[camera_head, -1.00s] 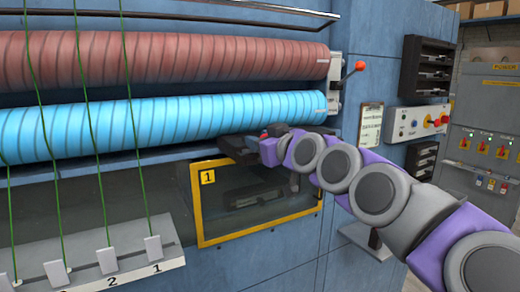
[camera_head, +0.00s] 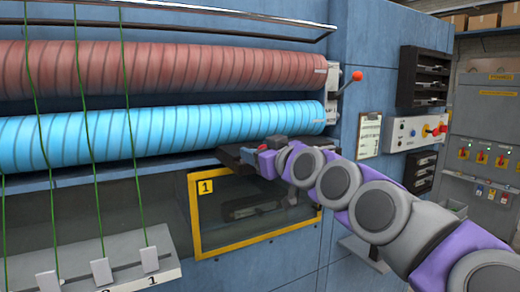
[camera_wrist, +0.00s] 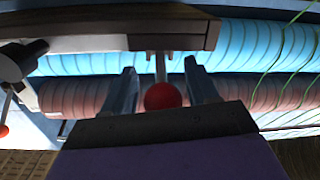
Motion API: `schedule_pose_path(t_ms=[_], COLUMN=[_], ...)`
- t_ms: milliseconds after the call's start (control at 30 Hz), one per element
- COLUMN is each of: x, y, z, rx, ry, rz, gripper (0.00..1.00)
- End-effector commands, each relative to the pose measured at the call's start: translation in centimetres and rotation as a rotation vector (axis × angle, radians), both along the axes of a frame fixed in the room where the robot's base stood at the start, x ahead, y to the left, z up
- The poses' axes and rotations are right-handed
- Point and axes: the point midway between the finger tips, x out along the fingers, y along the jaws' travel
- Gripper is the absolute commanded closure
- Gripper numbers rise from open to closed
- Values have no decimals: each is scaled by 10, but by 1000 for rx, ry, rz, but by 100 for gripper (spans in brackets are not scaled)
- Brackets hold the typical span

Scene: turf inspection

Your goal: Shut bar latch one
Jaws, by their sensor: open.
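My gripper (camera_head: 258,152) is at the machine front, just below the blue roller and above the yellow-framed window marked 1 (camera_head: 196,232). It also shows in the wrist view (camera_wrist: 160,68), where its two fingers stand apart. A red ball knob (camera_wrist: 163,97) on a short light rod sits between the fingers, with gaps on both sides. The rod leads to a dark bar with a grey-brown face (camera_wrist: 100,42), which looks like bar latch one. In the head view the gripper mostly hides the knob, and the dark bar (camera_head: 231,155) shows beside it.
A blue roller (camera_head: 150,128) and a red-brown roller (camera_head: 150,68) run above the gripper. A red-knobbed lever (camera_head: 357,76) stands at their right end. A grey ledge (camera_head: 120,266) with green cords is at lower left. A control box (camera_head: 416,132) is at right.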

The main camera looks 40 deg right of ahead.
Motion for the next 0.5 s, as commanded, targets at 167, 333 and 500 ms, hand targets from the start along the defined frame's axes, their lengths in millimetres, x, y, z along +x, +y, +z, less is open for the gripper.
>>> schedule_pose_path(t_ms=[167,333,500], x=[-1,-16,-49], y=[0,3,9], z=[0,-2,-2], rx=[0,-1,-2], ry=[-1,-2,-5], rz=[0,0,-1], gripper=[42,42,42])
